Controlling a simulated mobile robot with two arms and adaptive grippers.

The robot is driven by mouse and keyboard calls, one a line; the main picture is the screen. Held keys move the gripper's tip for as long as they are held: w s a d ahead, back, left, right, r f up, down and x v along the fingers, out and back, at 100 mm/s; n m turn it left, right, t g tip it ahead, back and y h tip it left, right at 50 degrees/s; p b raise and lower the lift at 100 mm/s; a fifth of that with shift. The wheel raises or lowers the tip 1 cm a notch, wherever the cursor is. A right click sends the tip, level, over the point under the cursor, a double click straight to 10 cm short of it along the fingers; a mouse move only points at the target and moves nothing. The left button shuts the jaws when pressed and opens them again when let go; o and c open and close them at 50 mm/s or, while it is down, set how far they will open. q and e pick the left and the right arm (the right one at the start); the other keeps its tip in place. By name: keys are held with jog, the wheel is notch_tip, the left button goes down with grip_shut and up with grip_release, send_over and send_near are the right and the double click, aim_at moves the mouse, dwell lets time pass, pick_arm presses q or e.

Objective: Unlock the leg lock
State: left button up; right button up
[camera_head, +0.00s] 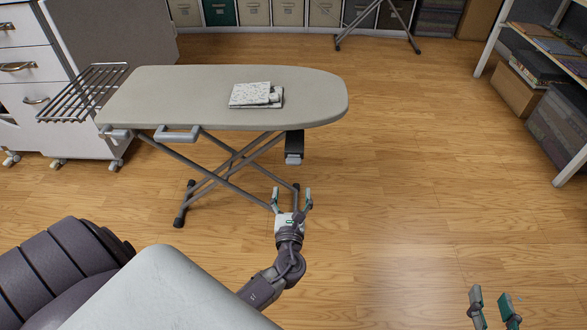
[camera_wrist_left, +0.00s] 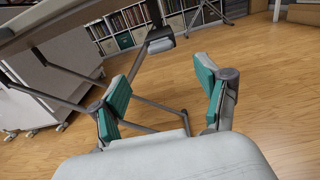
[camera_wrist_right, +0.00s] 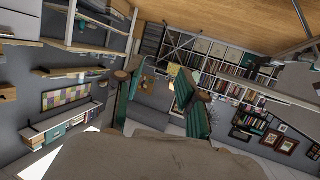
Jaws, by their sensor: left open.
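The ironing board (camera_head: 200,90) stands upright on crossed metal legs (camera_head: 225,172) left of centre. A dark block with a grey lower end (camera_head: 294,147) hangs under its right end; it looks like the leg lock, and also shows in the left wrist view (camera_wrist_left: 160,42). A pale loop handle (camera_head: 177,134) sits on the board's front edge. My left gripper (camera_head: 291,198) is open and empty, in front of and below the block, apart from it. Its teal-padded fingers frame bare floor in the left wrist view (camera_wrist_left: 165,100). My right gripper (camera_head: 490,297) is open and empty at lower right.
A folded patterned cloth (camera_head: 256,95) lies on the board. A wire rack (camera_head: 86,92) extends at its left end, near a white drawer cabinet (camera_head: 30,70). Shelves with boxes (camera_head: 540,85) stand at right. The wooden floor (camera_head: 430,160) right of the board is clear.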

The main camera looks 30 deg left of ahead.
aim_at(294, 164)
pick_arm(q)
jog(key=b+x, duration=0.2)
jog(key=x, duration=0.8)
jog(key=shift+f, duration=0.1)
jog(key=shift+w+a, duration=0.35)
jog(key=shift+w, duration=0.25)
jog(key=c, duration=1.2)
pick_arm(e)
notch_tip(294, 164, up, 9)
jog(key=w+a+t+y, duration=0.1)
jog(key=t+y, duration=0.1)
jog(key=t, duration=0.3)
jog(key=shift+w+a+f+t, duration=0.15)
jog(key=shift+w+a+t, duration=0.05)
jog(key=shift+a+t, duration=0.2)
